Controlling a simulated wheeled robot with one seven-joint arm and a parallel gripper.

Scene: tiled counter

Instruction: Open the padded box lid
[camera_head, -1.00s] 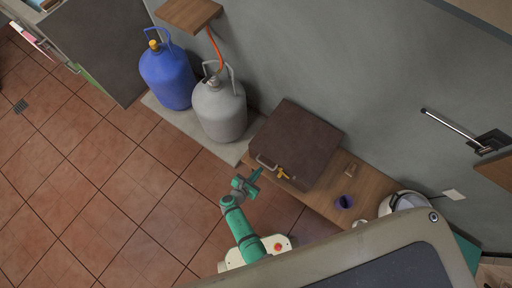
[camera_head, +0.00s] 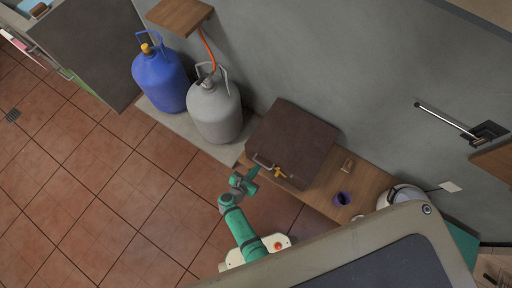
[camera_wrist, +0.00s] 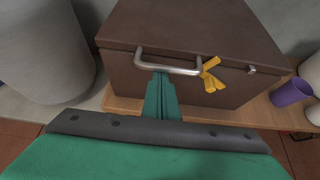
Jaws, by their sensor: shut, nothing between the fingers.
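The padded box (camera_head: 293,141) is dark brown and sits on a wooden counter, its lid down. In the wrist view its front face (camera_wrist: 215,92) shows a silver bar handle (camera_wrist: 168,66) and a yellow tag-like piece (camera_wrist: 212,74) to the right of it. My gripper (camera_head: 250,174) is at the front of the box, close to the handle. In the wrist view the green fingers (camera_wrist: 161,80) are together, with their tips at or just under the handle bar. I cannot tell whether they touch it. Nothing is held.
A grey gas bottle (camera_head: 214,110) and a blue one (camera_head: 161,78) stand left of the box. A white appliance (camera_head: 401,197) stands further right. Tiled floor is clear in front.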

